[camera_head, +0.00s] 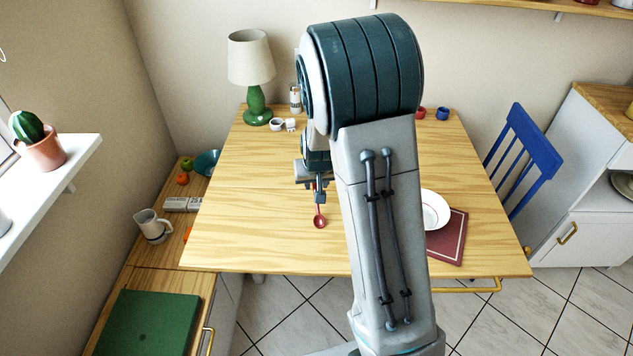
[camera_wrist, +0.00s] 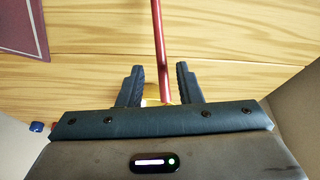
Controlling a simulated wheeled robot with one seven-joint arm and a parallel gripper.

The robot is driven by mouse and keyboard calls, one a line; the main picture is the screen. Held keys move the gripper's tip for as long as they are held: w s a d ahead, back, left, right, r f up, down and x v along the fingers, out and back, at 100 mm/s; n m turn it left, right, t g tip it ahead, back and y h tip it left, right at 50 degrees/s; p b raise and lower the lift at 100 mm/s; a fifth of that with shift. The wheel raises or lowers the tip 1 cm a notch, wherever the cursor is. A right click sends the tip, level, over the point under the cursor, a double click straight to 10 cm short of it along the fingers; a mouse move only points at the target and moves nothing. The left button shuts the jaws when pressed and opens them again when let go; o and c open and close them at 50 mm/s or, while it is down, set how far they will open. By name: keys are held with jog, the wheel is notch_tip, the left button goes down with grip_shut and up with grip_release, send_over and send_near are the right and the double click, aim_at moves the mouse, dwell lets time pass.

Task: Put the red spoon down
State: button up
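The red spoon (camera_head: 320,221) shows in the camera_head view with its bowl over the wooden table (camera_head: 260,185), below my gripper (camera_head: 320,190). Its handle runs up toward the fingers. In the wrist view, the red handle (camera_wrist: 159,45) passes between the two dark fingers of my gripper (camera_wrist: 160,75). The fingers are apart, with a visible gap on each side of the handle. I cannot tell for certain whether the whole spoon rests on the tabletop. My arm hides part of the table in the camera_head view.
A white plate (camera_head: 435,210) and a dark red mat (camera_head: 449,244) lie to the right. A green lamp (camera_head: 257,104), a white cup (camera_head: 277,124) and a jar (camera_head: 295,98) stand at the back left. A blue chair (camera_head: 530,150) stands right. The table's left front is clear.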

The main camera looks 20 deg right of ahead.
jog(key=shift+r, duration=0.1)
jog(key=shift+r, duration=0.45)
jog(key=d+p+v, duration=0.1)
jog(key=v, duration=1)
jog(key=s+a+r, duration=0.1)
jog(key=s+r, duration=0.1)
jog(key=s, duration=0.8)
jog(key=s+a+r+n+g, duration=0.1)
jog(key=s+a+r, duration=0.1)
jog(key=s, duration=0.9)
jog(key=shift+s+r+g+y, duration=0.3)
jog(key=shift+r+y, duration=0.1)
jog(key=shift+r, duration=0.35)
jog(key=shift+r, duration=0.1)
